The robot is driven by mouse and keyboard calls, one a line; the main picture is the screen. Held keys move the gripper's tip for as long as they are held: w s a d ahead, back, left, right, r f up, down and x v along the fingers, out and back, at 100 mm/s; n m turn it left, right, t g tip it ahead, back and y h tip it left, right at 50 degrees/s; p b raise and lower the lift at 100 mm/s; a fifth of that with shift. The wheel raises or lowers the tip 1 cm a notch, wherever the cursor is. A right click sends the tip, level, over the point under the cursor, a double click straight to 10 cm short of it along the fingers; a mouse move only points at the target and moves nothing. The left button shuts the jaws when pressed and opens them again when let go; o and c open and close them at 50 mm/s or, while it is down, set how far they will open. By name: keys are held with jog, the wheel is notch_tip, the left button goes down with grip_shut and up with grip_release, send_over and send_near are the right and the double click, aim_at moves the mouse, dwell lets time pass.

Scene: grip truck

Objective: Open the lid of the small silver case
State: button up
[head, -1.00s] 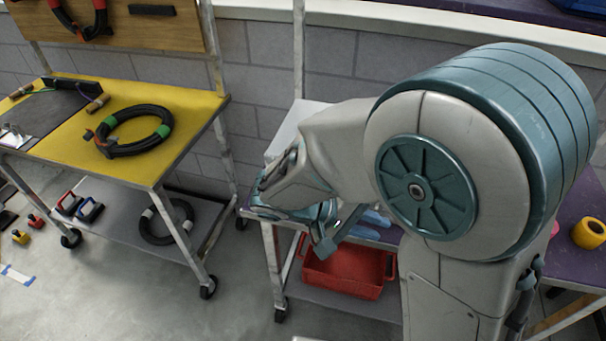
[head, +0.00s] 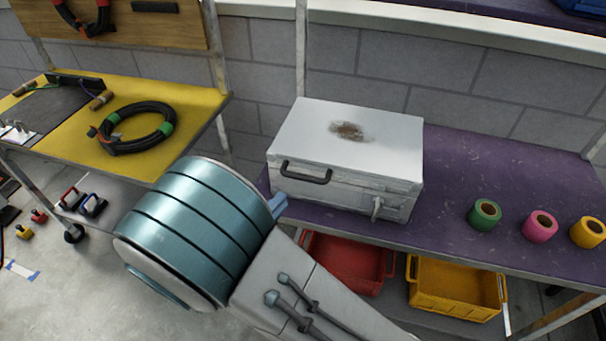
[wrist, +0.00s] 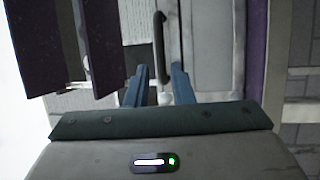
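The small silver case (head: 390,142) stands on the purple top of the cart. Its lid is shut, with a brown stain on top. A dark handle (head: 307,176) is on its front face, and a pale latch (head: 376,209) hangs near the front right. In the wrist view the handle (wrist: 160,35) is ahead of my gripper (wrist: 160,76). Its two blue fingers are apart, with a pale piece, perhaps the latch, seen between them; I cannot tell if they touch it. In the head view my arm hides most of the gripper; a blue tip shows left of the case.
Green (head: 485,215), pink (head: 540,225) and yellow (head: 588,232) tape rolls stand on the purple top (head: 480,165) to the right. Red (head: 345,265) and yellow (head: 455,290) bins sit below. A yellow-topped cart (head: 75,140) with a coiled cable (head: 135,128) is at left.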

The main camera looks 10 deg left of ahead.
aim_at(303, 176)
jog(key=p+x, duration=0.1)
jog(key=x, duration=0.8)
jog(key=shift+s+p, duration=0.1)
jog(key=shift+p, duration=0.2)
grip_shut()
